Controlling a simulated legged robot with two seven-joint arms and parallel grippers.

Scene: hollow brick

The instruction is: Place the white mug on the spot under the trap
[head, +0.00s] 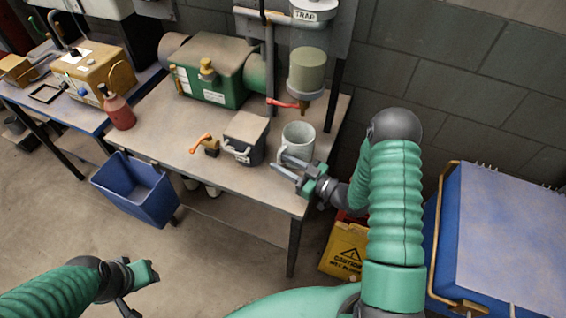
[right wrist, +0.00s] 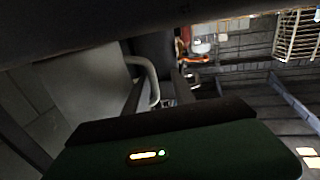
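The white mug (head: 298,139) stands upright on the workbench near its right end, with its handle toward the lower left. The trap (head: 307,72) is a clear bowl with a greenish filling and a red-handled drain, above and behind the mug in the picture. The spot under it cannot be made out. My right gripper (head: 283,167) is at the mug's handle side, its fingers apart. In the right wrist view the mug (right wrist: 85,85) is at left, and its handle reaches down between the fingers; contact is unclear. My left gripper (head: 140,288) is low at left, away from the bench.
A grey lidded box (head: 246,137) and an orange-handled valve (head: 207,144) are left of the mug. A green machine (head: 215,72) stands behind them. A blue bin (head: 136,188) hangs at the bench's front. A blue cabinet (head: 505,235) and yellow caution sign (head: 345,248) are at right.

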